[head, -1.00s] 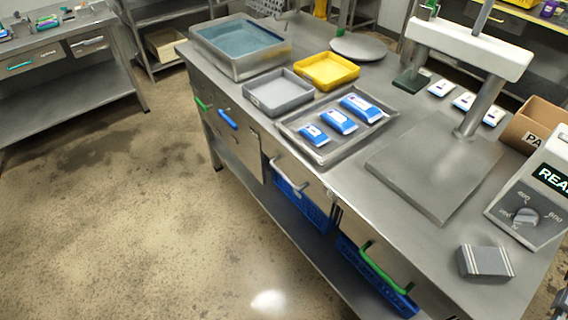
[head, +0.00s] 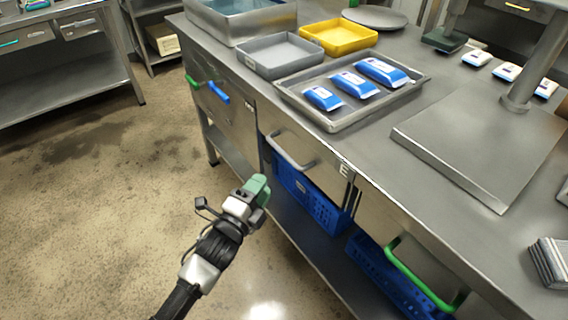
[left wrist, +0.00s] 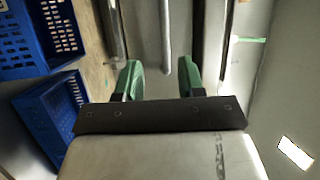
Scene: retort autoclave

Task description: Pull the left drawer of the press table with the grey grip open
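The press table (head: 370,150) has a left drawer (head: 325,165) whose steel front sits flush under the tabletop. Its grey grip (head: 290,153) is a bent bar on that front. My left gripper (head: 260,190) is in front of and below the grip, apart from it, over the floor side. In the left wrist view its green fingers (left wrist: 160,75) are spread with nothing between the tips. A pale grey bar (left wrist: 166,40), which looks like the grip, lies ahead between them. My right gripper is not in view.
Another drawer with a green grip (head: 420,275) is at the right. Blue crates (head: 310,195) stand on the lower shelf, also in the left wrist view (left wrist: 50,110). A tray (head: 350,115) of blue packs lies on top. Green and blue grips (head: 217,92) are farther left. Floor is free in front.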

